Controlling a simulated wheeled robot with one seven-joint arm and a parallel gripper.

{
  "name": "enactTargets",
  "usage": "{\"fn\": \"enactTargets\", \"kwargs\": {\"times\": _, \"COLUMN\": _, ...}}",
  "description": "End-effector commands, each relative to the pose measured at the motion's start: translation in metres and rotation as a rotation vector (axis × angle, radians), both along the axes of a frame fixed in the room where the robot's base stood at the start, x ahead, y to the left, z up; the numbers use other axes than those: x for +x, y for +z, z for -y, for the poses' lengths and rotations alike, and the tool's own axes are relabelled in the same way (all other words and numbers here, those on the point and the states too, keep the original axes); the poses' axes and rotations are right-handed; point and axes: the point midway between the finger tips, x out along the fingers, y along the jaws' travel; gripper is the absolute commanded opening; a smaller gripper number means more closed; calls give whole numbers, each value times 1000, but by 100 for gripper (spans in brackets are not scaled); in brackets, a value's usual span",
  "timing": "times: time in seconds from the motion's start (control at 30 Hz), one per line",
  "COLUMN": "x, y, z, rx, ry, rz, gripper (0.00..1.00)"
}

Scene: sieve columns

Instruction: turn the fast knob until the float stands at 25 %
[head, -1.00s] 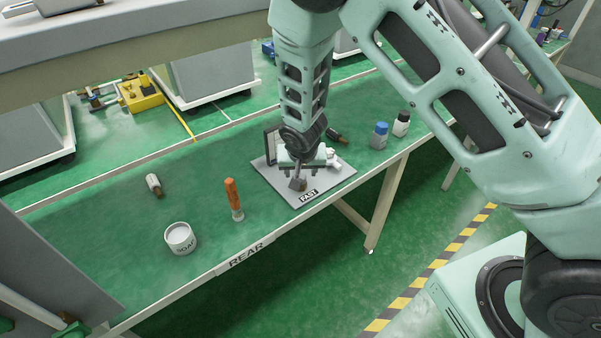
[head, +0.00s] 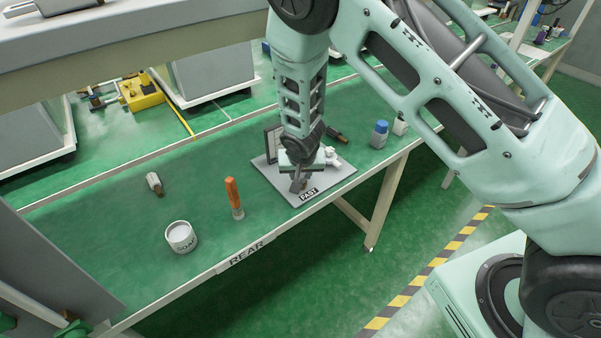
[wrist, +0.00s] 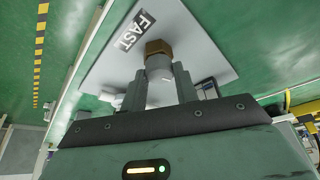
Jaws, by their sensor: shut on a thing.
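The grey plate (head: 333,186) with the FAST label (head: 308,194) lies on the green bench top. My gripper (head: 298,183) is over the plate, behind the label, pointing down. In the wrist view my gripper (wrist: 160,92) is shut on the fast knob (wrist: 158,62), which has a pale body and a brown, faceted part at its end. The FAST label (wrist: 134,31) shows beside it. A dark upright frame (head: 270,145) stands at the plate's back left. The arm and gripper cover part of the plate, and I cannot read the float or its scale.
A white soap tub (head: 181,237), an orange-handled tool (head: 233,198) and a small metal piece (head: 154,183) stand or lie to the left. A blue-capped bottle (head: 379,134) and a white bottle (head: 400,127) stand to the right. The bench's front edge carries a REAR label (head: 246,255).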

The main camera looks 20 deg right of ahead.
Motion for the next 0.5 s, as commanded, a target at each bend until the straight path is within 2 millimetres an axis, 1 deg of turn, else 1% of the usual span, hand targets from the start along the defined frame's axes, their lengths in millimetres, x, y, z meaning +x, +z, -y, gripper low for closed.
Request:
{"fn": "enactTargets", "kwargs": {"times": 0.27, "x": 0, "y": 0, "z": 1, "rx": 2, "ry": 96, "rz": -1, "gripper": 7}}
{"fn": "enactTargets", "kwargs": {"times": 0.5, "x": 0, "y": 0, "z": 3, "rx": 4, "ry": 287, "rz": -1, "gripper": 7}}
